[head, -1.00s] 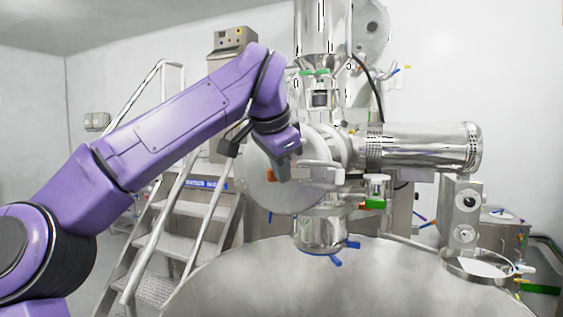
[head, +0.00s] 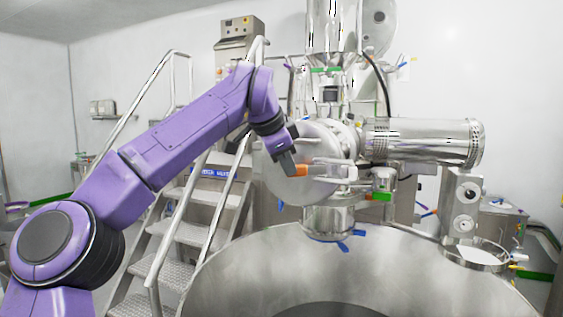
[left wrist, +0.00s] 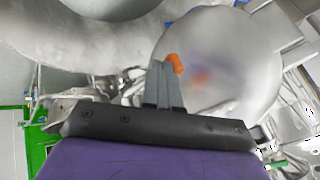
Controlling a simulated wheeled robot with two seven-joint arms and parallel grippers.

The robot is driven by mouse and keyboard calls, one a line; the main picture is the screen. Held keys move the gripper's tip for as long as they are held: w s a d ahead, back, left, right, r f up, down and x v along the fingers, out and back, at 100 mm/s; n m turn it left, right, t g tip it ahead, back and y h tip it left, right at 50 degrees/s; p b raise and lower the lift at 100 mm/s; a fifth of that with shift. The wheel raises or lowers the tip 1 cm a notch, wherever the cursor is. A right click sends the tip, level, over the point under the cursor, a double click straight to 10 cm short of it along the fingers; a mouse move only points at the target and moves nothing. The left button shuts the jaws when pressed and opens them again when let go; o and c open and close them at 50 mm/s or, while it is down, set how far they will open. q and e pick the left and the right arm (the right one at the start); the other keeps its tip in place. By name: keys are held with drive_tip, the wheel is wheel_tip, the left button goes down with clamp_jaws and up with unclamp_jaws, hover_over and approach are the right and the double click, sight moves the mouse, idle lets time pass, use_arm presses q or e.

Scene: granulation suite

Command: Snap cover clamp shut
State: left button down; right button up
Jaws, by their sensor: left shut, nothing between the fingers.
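The round steel cover (head: 318,182) stands upright on the mill housing in the head view, and it also shows in the left wrist view (left wrist: 232,45). An orange clamp handle (head: 299,170) sits at the cover's face, beside a steel bracket arm (head: 335,173). The orange handle also shows in the left wrist view (left wrist: 174,62). My left gripper (head: 286,174) is shut and empty, its fingertips right at the left end of the orange handle. In the left wrist view the closed fingers (left wrist: 160,68) overlap the handle's edge; I cannot tell if they touch. My right gripper is not in view.
A large steel vessel (head: 400,270) fills the lower foreground. Metal stairs with handrails (head: 190,215) stand behind my left arm. A horizontal perforated cylinder (head: 425,143) extends right of the cover. A steel column (head: 462,205) stands at right.

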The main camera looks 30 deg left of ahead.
use_arm(q)
drive_tip(key=w, duration=0.1)
drive_tip(key=w+f, duration=0.1)
drive_tip(key=w, duration=0.1)
drive_tip(key=shift+a+m, duration=0.1)
drive_tip(key=shift+m, duration=0.2)
drive_tip(key=shift+s+a+r, duration=0.2)
drive_tip(key=shift+s+a, duration=0.05)
drive_tip(key=shift+a, duration=0.2)
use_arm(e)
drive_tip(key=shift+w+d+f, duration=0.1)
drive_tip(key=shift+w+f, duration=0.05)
